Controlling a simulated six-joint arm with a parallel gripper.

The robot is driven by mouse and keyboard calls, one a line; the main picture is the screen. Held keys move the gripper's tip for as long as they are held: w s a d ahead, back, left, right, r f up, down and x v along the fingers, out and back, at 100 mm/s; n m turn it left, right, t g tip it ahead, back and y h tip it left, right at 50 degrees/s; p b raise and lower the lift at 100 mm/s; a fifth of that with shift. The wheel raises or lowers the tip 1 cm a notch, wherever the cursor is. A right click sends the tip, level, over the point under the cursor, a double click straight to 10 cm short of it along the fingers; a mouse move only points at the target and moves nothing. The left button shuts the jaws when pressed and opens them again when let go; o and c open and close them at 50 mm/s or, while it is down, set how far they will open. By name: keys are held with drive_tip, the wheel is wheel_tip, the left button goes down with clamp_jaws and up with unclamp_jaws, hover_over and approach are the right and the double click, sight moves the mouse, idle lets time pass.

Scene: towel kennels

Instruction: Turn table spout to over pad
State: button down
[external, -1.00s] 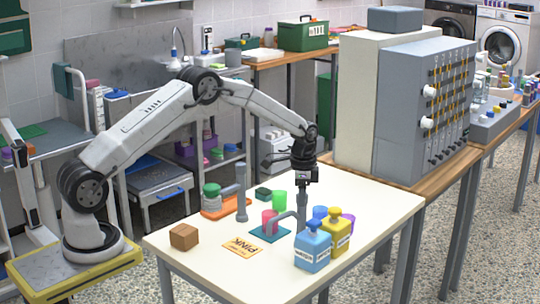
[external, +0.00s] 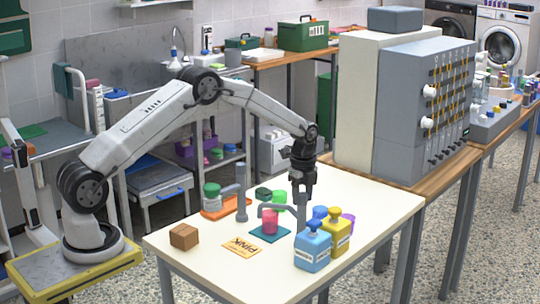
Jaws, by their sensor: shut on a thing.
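The grey table spout (external: 285,208) has an upright post and an arm that reaches left, its bent tip showing at the pink cup's upper edge. The pink cup (external: 270,224) stands on the teal pad (external: 284,233). I cannot tell exactly how the tip lines up over the cup. My gripper (external: 302,190) points down and is shut on the top of the spout's post. The fingertips are small and dark, so the grip's detail is unclear.
A blue bottle (external: 312,249) and a yellow bottle (external: 337,233) stand close in front and right of the spout. A green cup (external: 280,199) is behind it. The table's right side is clear.

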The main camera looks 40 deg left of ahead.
drive_tip(key=m, duration=0.6)
idle(0.6)
drive_tip(key=shift+c, duration=1.2)
unclamp_jaws()
drive_tip(key=shift+r, duration=0.1)
drive_tip(key=shift+r, duration=3.85)
